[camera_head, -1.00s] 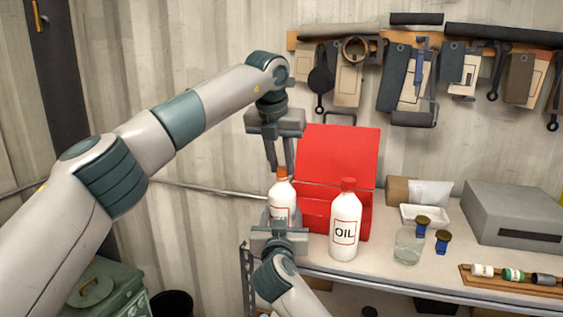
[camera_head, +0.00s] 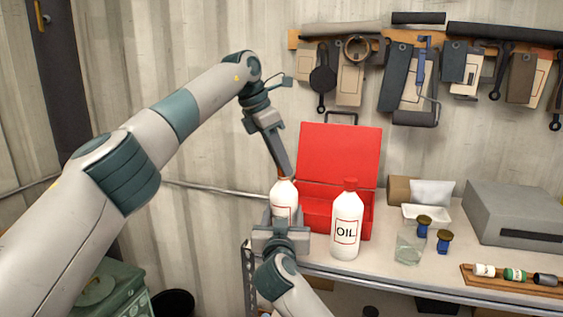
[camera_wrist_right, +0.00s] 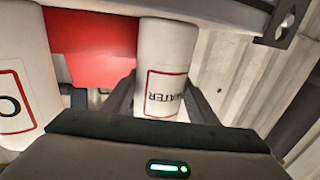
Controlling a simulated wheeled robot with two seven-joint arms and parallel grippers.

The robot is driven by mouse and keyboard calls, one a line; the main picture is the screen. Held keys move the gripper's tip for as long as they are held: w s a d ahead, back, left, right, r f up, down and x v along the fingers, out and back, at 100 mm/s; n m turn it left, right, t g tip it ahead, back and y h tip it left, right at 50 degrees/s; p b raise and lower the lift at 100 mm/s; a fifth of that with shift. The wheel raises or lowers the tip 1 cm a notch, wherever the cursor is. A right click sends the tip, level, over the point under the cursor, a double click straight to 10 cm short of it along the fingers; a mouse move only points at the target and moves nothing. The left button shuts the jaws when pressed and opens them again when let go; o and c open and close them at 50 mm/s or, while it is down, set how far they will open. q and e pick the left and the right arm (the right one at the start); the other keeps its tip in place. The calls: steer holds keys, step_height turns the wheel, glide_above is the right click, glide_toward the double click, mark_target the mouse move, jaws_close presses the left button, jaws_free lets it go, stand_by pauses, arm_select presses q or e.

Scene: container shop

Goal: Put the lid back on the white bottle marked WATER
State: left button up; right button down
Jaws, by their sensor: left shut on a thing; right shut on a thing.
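The white bottle marked WATER (camera_head: 284,193) stands upright at the bench's left end; its label reads upside down in the right wrist view (camera_wrist_right: 163,60). My right gripper (camera_head: 281,221) is shut on the bottle's body, with a finger on either side. My left gripper (camera_head: 286,174) reaches down from above, tilted, and is shut at the bottle's top on the orange lid. The fingers hide nearly all of the lid, so I cannot tell how it sits on the neck.
A white OIL bottle (camera_head: 346,225) with a red cap stands close to the right. An open red box (camera_head: 338,155) is behind. A glass jar (camera_head: 408,248), a white tray (camera_head: 425,213) and a grey case (camera_head: 515,215) are farther right on the bench (camera_head: 390,272).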

arm_select(q)
steer(key=o, duration=1)
steer(key=shift+r, duration=0.1)
steer(key=shift+r, duration=2.15)
steer(key=shift+o, duration=0.2)
steer(key=o, duration=0.5)
